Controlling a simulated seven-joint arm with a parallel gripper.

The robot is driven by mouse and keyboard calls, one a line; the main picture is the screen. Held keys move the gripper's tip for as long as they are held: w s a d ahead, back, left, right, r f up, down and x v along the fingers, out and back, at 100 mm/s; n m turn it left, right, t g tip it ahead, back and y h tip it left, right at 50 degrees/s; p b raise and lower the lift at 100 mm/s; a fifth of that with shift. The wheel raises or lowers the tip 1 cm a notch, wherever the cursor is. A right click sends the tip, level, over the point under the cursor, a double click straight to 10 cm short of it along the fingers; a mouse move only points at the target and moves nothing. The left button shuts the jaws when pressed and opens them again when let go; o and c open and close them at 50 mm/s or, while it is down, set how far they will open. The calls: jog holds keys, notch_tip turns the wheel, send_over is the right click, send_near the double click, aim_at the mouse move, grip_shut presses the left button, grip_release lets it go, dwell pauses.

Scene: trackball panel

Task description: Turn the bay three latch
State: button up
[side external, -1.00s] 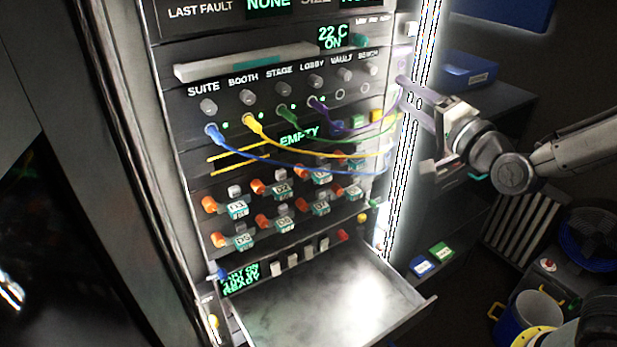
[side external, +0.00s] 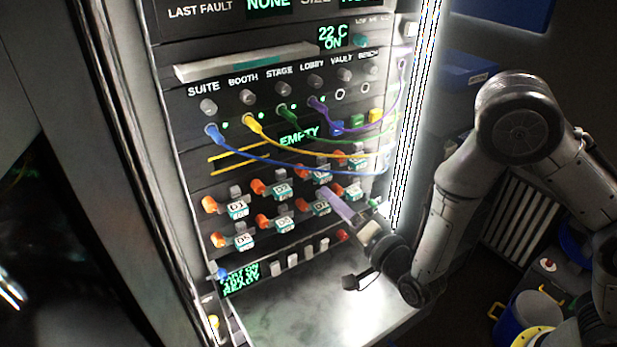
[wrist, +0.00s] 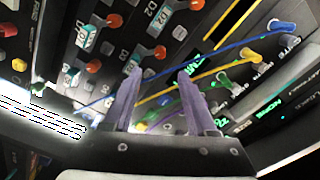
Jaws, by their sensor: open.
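The bay three latch (side external: 296,171) is an orange knob at the left end of the D3 module (side external: 321,174), in the upper bay row. In the wrist view the orange latch (wrist: 160,52) appears just beyond the fingertips, between their lines, with a teal-edged tag beside it. My gripper (side external: 334,193) has pale purple fingers and is in front of the right half of the bays, partly covering the lower row. In the wrist view my gripper (wrist: 156,76) is open with nothing between its fingers. Contact with the panel cannot be told.
Blue, yellow, green and purple cables hang above the bays; the blue cable (wrist: 225,50) runs close to my fingers in the wrist view. An open, empty drawer (side external: 290,310) juts out below. Neighbouring orange latches sit close by.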

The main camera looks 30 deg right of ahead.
aim_at(304, 174)
jog(key=w, duration=1)
jog(key=shift+w, duration=0.1)
grip_shut()
